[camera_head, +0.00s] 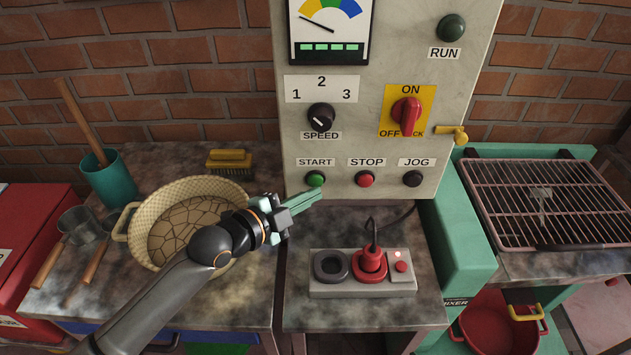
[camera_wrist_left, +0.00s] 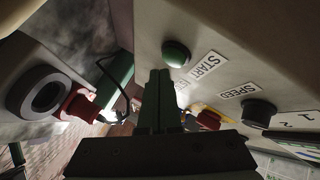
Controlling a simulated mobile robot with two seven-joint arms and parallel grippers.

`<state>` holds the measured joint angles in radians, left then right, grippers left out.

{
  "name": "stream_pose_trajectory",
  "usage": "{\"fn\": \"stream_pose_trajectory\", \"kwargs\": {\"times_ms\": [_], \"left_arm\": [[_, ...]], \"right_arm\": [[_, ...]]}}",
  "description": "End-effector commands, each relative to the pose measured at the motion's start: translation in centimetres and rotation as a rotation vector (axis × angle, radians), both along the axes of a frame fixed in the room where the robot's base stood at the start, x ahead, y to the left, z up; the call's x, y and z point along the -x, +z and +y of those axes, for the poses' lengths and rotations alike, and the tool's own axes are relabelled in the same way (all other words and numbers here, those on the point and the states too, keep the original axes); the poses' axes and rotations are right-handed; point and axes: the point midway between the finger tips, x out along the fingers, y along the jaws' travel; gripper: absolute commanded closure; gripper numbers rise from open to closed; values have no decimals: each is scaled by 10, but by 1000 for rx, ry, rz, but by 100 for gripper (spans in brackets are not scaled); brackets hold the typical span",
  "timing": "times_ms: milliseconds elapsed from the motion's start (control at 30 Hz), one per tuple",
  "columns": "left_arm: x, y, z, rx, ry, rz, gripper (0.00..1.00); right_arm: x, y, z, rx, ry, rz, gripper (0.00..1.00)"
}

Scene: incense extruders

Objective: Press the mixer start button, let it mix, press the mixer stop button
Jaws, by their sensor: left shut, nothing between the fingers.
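The mixer control box stands at the back with a green START button (camera_head: 316,179), a red STOP button (camera_head: 365,180) and a dark JOG button (camera_head: 412,179). My left gripper (camera_head: 318,196) is shut and empty, its fingertips just below the START button. In the left wrist view the shut fingers (camera_wrist_left: 159,80) reach close to the green START button (camera_wrist_left: 176,53); I cannot tell whether they touch it. The round RUN lamp (camera_head: 451,28) looks dark green. The gauge needle (camera_head: 317,23) points left. My right gripper is not in view.
A woven basin (camera_head: 134,215) stands on the table under my left arm. A grey power strip (camera_head: 363,285) with a red plug (camera_head: 371,264) lies in front of the box. A red switch (camera_head: 407,115) and speed knob (camera_head: 321,116) sit above the buttons. A wire rack (camera_head: 540,205) is at right.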

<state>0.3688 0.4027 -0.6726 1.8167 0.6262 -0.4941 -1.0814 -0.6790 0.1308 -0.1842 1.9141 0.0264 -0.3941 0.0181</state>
Motion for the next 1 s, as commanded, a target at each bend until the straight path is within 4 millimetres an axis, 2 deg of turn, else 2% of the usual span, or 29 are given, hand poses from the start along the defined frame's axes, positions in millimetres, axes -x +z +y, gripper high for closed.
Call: {"fn": "stream_pose_trajectory", "kwargs": {"times_ms": [200,1000], "left_arm": [[-7,-1,1,-1,1,0,100],[-12,-1,0,0,0,0,100]], "right_arm": [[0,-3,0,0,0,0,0],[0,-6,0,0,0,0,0]]}}
